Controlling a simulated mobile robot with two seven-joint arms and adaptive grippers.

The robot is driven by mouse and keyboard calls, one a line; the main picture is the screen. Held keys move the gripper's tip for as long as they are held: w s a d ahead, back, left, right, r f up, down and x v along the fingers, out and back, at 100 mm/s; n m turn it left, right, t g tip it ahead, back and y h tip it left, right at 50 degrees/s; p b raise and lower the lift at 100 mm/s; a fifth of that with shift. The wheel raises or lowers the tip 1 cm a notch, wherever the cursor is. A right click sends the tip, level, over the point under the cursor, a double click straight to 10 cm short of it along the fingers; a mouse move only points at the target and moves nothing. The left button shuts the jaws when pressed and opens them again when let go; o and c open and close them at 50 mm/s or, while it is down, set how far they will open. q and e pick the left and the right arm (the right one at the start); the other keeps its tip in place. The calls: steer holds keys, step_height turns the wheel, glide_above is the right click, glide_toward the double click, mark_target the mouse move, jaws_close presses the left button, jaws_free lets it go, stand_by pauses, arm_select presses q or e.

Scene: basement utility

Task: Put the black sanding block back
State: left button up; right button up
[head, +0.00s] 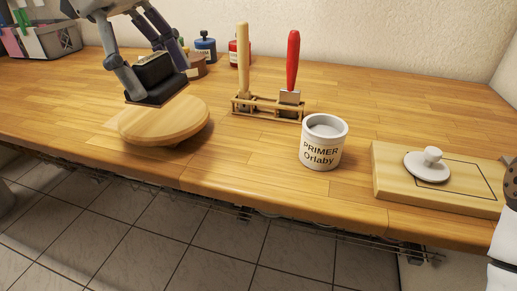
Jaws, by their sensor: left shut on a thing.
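The black sanding block (154,80) is in my left gripper (156,76) at the upper left of the head view. The gripper's fingers are shut on it, one on each side. The block is slightly tilted, over the back left part of a round wooden board (170,120). I cannot tell whether its lower edge touches the board. My right gripper does not show clearly; only a white and dark part of my right arm shows at the right edge.
A wooden rack (266,108) holds a wooden-handled tool and a red-handled tool. A primer can (323,143) stands in front. A wooden board (440,180) with a white knobbed disc (428,165) lies right. Blue (205,47) and red (236,53) containers and a grey bin (50,40) stand behind.

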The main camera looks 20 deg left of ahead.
arm_select(q)
steer(key=w+d+f, duration=0.2)
steer(key=d+f, duration=0.1)
steer(key=w+d+f+b, duration=0.1)
steer(key=w+d+f, duration=0.4)
steer(key=d, duration=0.2)
steer(key=shift+w+f+b, duration=0.3)
steer(key=shift+w+f, duration=0.05)
steer(key=shift+f, duration=0.05)
steer(key=shift+w+d+f, duration=0.1)
steer(key=shift+d+f, duration=0.05)
steer(key=shift+f, duration=0.05)
steer(key=shift+a+x, duration=0.2)
steer(key=shift+x, duration=0.75)
steer(key=shift+a+x, duration=0.2)
steer(key=shift+x, duration=0.75)
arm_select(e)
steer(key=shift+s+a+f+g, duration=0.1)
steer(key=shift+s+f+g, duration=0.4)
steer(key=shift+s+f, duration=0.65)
arm_select(q)
steer(key=shift+w+f, duration=0.2)
steer(key=shift+f, duration=0.1)
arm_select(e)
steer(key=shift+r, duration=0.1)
arm_select(q)
steer(key=o, duration=1.1)
